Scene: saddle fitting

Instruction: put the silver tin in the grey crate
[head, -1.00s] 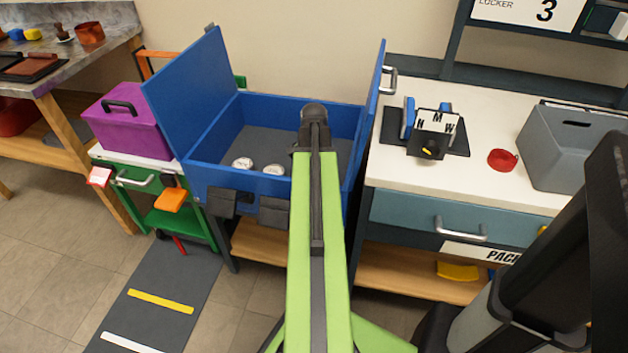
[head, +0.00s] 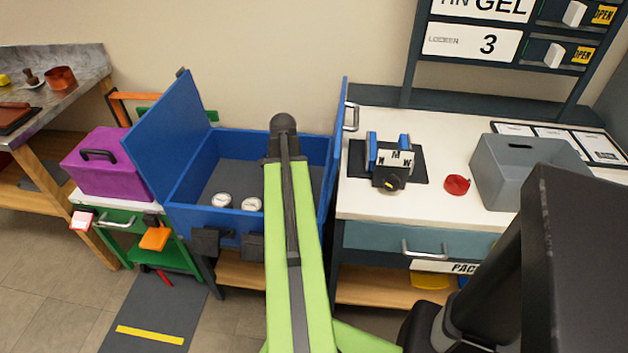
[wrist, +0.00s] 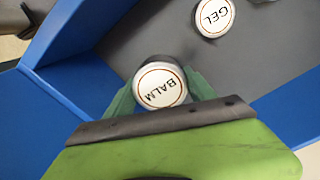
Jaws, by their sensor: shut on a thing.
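A second tin, reading GEL (wrist: 214,16), lies apart on the grey floor at upper right. In the head view two white-lidded tins show in the blue chest (head: 260,141), one at left (head: 221,200) and one at right (head: 251,204); their labels are unreadable. My arm hides the gripper there. The grey crate (head: 500,177) stands on the white counter at right.
The chest's raised blue panels (head: 170,130) stand on both sides. Between chest and crate are a dark stand with an N W block (head: 395,162) and a red round dish (head: 457,184) on the counter. A purple box (head: 98,165) is at left.

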